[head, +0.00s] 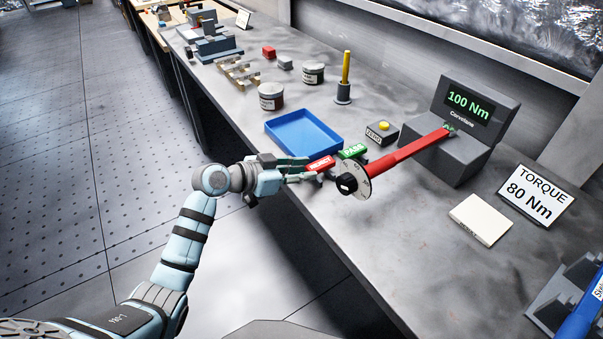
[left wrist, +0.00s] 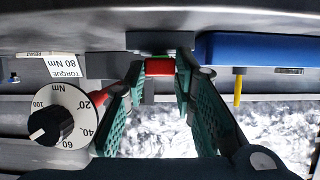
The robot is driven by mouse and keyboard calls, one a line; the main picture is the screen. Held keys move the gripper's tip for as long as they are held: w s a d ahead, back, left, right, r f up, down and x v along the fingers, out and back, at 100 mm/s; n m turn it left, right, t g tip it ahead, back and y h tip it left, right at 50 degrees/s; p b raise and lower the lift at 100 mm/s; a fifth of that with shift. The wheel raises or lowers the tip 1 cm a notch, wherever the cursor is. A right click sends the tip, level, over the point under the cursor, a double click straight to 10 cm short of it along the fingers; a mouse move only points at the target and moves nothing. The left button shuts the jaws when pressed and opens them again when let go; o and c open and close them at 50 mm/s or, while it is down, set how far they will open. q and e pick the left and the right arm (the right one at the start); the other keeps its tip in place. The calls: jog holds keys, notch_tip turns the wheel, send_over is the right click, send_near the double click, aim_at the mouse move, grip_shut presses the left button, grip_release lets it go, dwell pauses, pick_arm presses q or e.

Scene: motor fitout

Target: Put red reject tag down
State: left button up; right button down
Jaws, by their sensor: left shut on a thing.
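The red reject tag (head: 320,163) is at the fingertips of my left gripper (head: 306,168), near the front edge of the bench. In the left wrist view the red tag (left wrist: 159,67) sits between the two green fingers of the left gripper (left wrist: 160,72), which is shut on it. Whether the tag touches the bench top is hard to tell. A green tag (head: 352,151) lies just beyond it to the right. My right gripper is not in view.
A blue tray (head: 303,136) stands behind the tag. A red torque wrench (head: 410,148) with a round dial (head: 354,182) reaches to the grey tester (head: 462,125) on the right. Bare bench lies right of the dial.

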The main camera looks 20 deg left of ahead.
pick_arm(q)
jog(key=shift+f, duration=0.15)
jog(key=shift+f, duration=0.25)
jog(key=o, duration=0.9)
jog(key=shift+o, duration=0.2)
jog(key=shift+r, duration=0.1)
jog(key=v, duration=1.4)
jog(key=shift+a+f, duration=0.2)
jog(key=shift+a, duration=0.15)
jog(key=shift+s, duration=0.1)
